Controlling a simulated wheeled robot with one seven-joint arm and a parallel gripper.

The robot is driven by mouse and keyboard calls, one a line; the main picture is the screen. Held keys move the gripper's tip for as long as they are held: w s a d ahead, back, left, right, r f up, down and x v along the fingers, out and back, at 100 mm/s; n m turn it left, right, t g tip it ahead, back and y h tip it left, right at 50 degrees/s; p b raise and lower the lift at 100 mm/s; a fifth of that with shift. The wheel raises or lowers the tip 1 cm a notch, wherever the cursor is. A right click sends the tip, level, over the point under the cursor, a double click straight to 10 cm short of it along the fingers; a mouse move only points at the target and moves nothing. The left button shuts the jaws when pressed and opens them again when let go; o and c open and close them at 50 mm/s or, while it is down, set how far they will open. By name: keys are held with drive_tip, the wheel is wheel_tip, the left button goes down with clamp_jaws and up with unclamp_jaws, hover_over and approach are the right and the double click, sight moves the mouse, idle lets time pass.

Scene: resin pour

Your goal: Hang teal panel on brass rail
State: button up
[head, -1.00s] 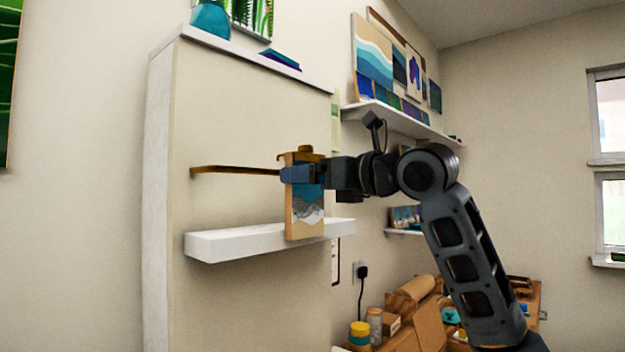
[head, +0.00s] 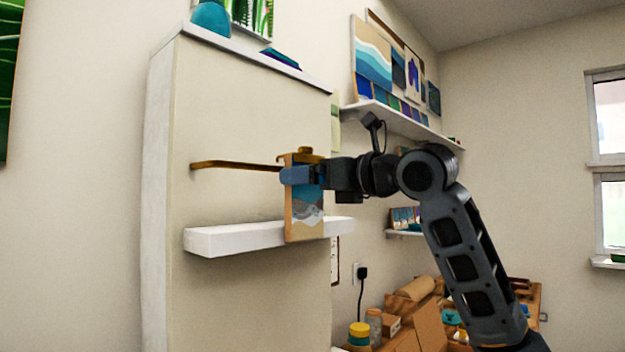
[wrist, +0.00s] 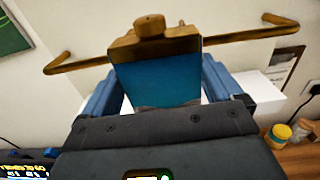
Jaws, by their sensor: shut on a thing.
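The teal panel (head: 305,212) is a small upright board with wood-coloured edges, a teal band and grey and tan waves below. A brass hook piece (wrist: 150,28) is on its top edge. My gripper (head: 302,175) is shut on the panel's upper part, with one blue finger on each side in the wrist view (wrist: 160,78). The brass rail (head: 235,165) is a thin bar on the cream wall panel; it also shows in the wrist view (wrist: 250,35), running behind the panel's top. I cannot tell whether the hook piece touches or sits over the rail.
A white ledge (head: 235,238) juts out below the rail, and the panel's lower end is in front of it. A shelf with artworks (head: 405,120) is at the back right. A yellow-lidded jar (head: 359,335) and boxes stand low on the right.

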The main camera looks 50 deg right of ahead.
drive_tip(key=shift+f+b, duration=0.9)
drive_tip(key=shift+b, duration=0.6)
idle(2.4)
drive_tip(key=o, duration=0.7)
drive_tip(key=shift+s, duration=0.1)
drive_tip(key=s+b, duration=0.1)
drive_tip(key=s, duration=0.6)
drive_tip(key=shift+s+d, duration=0.15)
drive_tip(key=shift+s, duration=0.15)
